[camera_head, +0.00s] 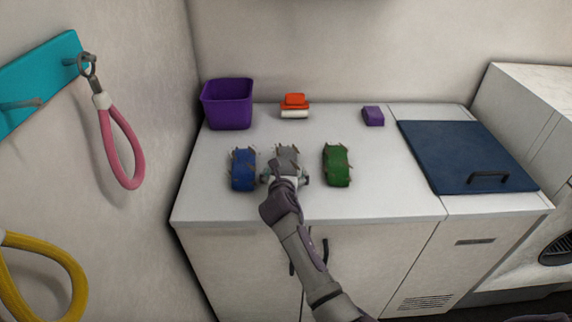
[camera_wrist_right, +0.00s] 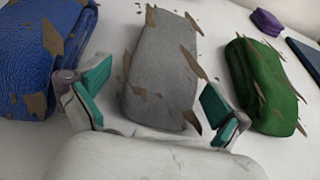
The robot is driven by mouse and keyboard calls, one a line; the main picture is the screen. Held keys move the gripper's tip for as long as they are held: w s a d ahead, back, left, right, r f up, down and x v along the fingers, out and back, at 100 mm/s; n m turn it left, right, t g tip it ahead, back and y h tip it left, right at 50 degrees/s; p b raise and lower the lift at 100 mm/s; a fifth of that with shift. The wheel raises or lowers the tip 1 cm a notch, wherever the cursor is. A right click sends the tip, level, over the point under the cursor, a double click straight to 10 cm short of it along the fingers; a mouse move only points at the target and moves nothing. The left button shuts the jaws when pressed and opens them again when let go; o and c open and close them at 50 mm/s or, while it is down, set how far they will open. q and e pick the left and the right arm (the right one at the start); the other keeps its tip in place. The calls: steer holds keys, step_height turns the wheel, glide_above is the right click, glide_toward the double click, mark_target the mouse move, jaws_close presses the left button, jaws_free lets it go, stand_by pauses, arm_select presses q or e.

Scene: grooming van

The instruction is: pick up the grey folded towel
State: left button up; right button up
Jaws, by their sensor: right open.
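The grey folded towel (camera_head: 287,156) lies on the white counter between a blue towel (camera_head: 243,170) and a green towel (camera_head: 337,165). In the right wrist view the grey towel (camera_wrist_right: 162,72) has brown flecks on it and lies ahead of and between the fingers. My right gripper (camera_head: 286,178) is over the near end of the grey towel and hides part of it. In the wrist view my right gripper (camera_wrist_right: 157,108) is open, with teal pads on either side of the towel's near end. I cannot tell whether they touch it. My left gripper is not in view.
The blue towel (camera_wrist_right: 40,55) and green towel (camera_wrist_right: 262,85) lie close on either side. Behind are a purple bin (camera_head: 228,104), an orange-and-white item (camera_head: 294,106) and a small purple block (camera_head: 373,116). A dark blue lid (camera_head: 465,155) covers the counter's right part. The front counter strip is clear.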

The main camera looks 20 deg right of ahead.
steer(key=c, duration=1.2)
steer(key=shift+r, duration=0.1)
